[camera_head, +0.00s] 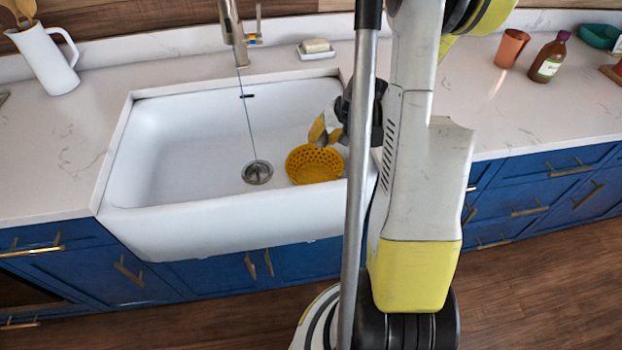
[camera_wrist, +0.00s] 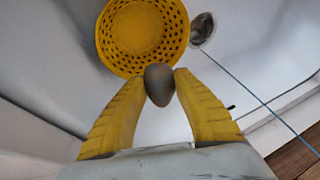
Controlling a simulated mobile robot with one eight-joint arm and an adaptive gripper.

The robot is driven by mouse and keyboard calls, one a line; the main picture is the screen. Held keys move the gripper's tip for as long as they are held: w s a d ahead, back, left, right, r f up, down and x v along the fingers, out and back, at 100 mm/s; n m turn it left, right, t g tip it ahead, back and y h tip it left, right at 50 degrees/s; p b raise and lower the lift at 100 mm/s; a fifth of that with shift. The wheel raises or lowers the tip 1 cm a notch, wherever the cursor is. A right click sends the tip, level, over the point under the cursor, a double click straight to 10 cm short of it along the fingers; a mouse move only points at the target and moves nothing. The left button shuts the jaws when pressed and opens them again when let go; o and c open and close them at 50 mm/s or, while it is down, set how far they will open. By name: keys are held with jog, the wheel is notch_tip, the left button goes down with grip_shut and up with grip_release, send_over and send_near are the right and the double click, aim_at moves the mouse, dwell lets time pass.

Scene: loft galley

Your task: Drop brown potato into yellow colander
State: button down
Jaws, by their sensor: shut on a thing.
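The yellow colander (camera_head: 313,164) sits in the white sink, to the right of the drain. It looks empty in the wrist view (camera_wrist: 142,32). My gripper (camera_wrist: 160,80) is shut on the brown potato (camera_wrist: 159,84), which shows greyish brown between the two yellow fingertips. In the wrist view the potato overlaps the near rim of the colander; its height above the rim cannot be told. In the head view my gripper (camera_head: 325,130) is just above and right of the colander, partly hidden by my arm, and the potato is not clear there.
The sink (camera_head: 180,150) has a drain (camera_head: 257,172) with a thin stream or line from the faucet (camera_head: 232,30) above it. A soap dish (camera_head: 316,52) is on the back ledge. A white pitcher (camera_head: 45,60) stands left; a cup (camera_head: 511,48) and bottle (camera_head: 549,58) stand right.

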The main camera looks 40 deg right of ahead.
notch_tip(320, 180, down, 5)
jog(key=b, duration=0.3)
jog(key=shift+w+f, duration=0.1)
jog(key=shift+f, duration=0.05)
jog(key=c, duration=1)
grip_release()
jog(key=shift+o, duration=0.2)
jog(key=shift+r, duration=0.2)
jog(key=v, duration=1.2)
jog(key=shift+a+f, duration=0.1)
jog(key=s+a+r+n, duration=0.2)
jog(key=a+r, duration=0.1)
jog(key=a, duration=0.7)
jog(key=s+a+r+n+t, duration=0.1)
jog(key=a+r+n, duration=0.1)
jog(key=a, duration=0.8)
jog(key=s+a+r+n, duration=0.2)
jog(key=a+r+n, duration=0.1)
jog(key=a, duration=0.6)
jog(key=shift+s+a+r+h, duration=0.3)
jog(key=shift+a+r, duration=0.1)
jog(key=shift+r, duration=0.25)
